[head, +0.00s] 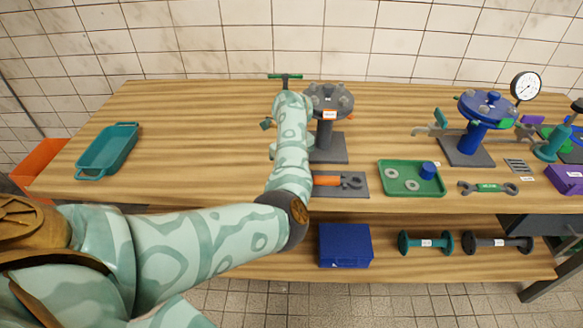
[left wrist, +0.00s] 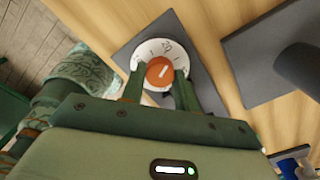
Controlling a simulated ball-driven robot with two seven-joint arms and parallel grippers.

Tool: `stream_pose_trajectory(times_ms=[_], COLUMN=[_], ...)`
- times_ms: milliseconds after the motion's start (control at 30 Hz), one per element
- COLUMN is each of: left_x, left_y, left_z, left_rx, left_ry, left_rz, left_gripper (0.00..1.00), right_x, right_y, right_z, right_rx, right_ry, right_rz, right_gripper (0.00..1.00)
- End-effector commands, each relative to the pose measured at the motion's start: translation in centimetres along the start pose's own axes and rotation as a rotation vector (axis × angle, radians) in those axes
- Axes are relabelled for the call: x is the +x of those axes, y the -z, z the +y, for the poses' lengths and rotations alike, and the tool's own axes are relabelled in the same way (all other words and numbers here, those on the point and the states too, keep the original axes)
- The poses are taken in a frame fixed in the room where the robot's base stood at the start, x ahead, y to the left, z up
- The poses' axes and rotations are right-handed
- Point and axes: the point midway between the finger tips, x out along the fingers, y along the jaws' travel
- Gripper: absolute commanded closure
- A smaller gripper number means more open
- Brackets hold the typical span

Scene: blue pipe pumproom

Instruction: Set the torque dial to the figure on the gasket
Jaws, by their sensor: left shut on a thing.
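In the left wrist view, the torque dial is a white disc (left wrist: 152,47) with dark figures, 20 among them, and a round orange knob (left wrist: 159,72) with a white pointer line. It sits on a dark plate (left wrist: 192,42). My left gripper (left wrist: 160,78) is shut on the orange knob, one finger on each side. Two grey rings (head: 391,173) lie in a green tray (head: 400,192); I cannot tell if either is the gasket. A label (head: 330,115) on the dark grey flange stand (head: 326,137) is too small to read. My right gripper is not in view.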

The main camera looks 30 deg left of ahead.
Motion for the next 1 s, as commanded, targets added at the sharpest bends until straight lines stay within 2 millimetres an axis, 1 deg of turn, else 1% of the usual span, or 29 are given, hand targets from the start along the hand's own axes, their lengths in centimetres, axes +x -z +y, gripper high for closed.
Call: stream_pose_trajectory(times_ms=[33, 700, 1000], left_x=[-0.3, -0.3, -0.3], left_y=[0.0, 0.0, 0.0], left_z=[0.0, 0.0, 0.0], left_rx=[0.042, 0.678, 0.931], left_ry=[0.002, 0.003, 0.002], left_rz=[0.0, 0.001, -0.001], left_gripper=[0.92, 0.92, 0.92], right_x=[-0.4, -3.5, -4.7], right_y=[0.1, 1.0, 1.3], right_z=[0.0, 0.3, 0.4], right_rx=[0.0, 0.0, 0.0], right_ry=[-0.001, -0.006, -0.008], right_rz=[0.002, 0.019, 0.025], right_gripper=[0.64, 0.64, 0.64])
